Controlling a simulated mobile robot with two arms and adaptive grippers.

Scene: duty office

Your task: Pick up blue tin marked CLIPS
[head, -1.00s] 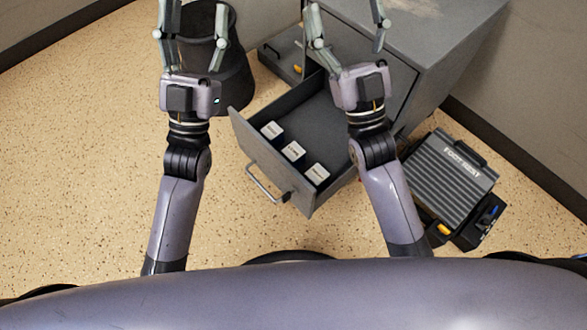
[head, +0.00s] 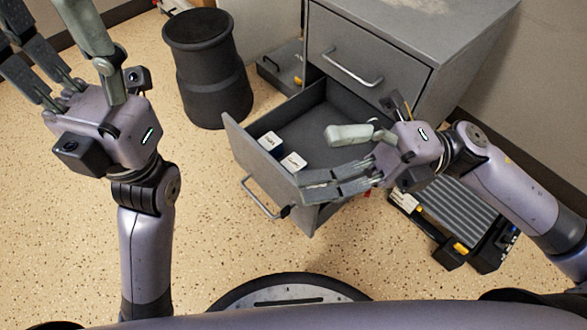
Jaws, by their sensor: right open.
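Small dark-blue tins with white lids stand in a row along the front of the open drawer (head: 245,157). Two show: a left tin (head: 270,143) and a middle tin (head: 292,162). Their lettering is too small to read, so I cannot tell which is marked CLIPS. The third tin's place at the right is hidden behind my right gripper (head: 317,160). That gripper is open over the drawer's right front part, fingers pointing left, close to the middle tin and seemingly empty. My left gripper (head: 45,40) is at the upper left, away from the tins, its fingers spread and partly cut off.
The grey cabinet (head: 400,60) stands behind, with a closed upper drawer. The front floor is clear.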

